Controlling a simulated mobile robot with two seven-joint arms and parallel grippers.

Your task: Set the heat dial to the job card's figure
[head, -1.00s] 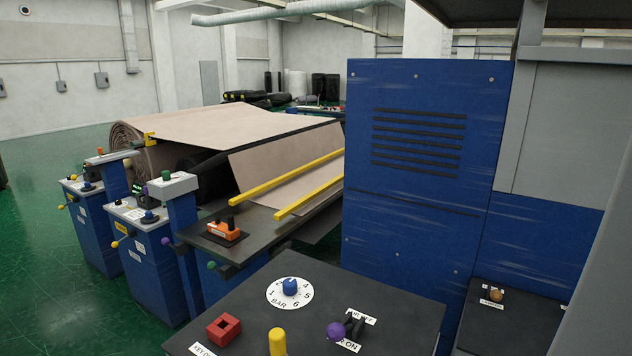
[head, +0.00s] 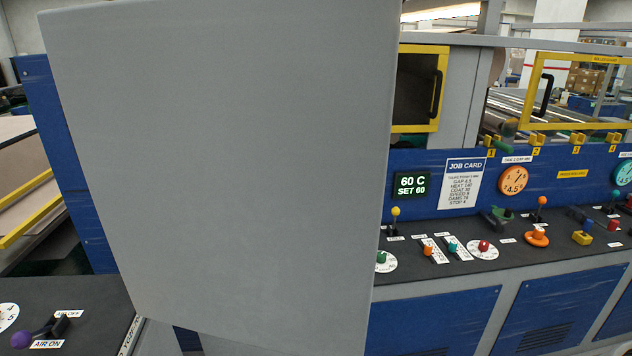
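The job card (head: 463,184) is a white sheet on the blue machine front, and its heat line appears to read 140. Left of it a dark display (head: 412,186) shows 60 C and SET 60 in green. Below the display, a round white dial with a green knob (head: 381,257) sits on the dark console, partly cut off by a grey panel. A second white dial with a red knob (head: 484,245) is further right. Their labels are too small to read, so I cannot tell for certain which is the heat dial. Neither gripper is in view.
The large grey panel (head: 220,160) fills the left middle and hides what is behind it. Levers, an orange handwheel (head: 536,237) and slider knobs crowd the console (head: 440,277). A purple-knobbed air lever (head: 22,340) is at bottom left. An orange gauge (head: 513,180) hangs right of the card.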

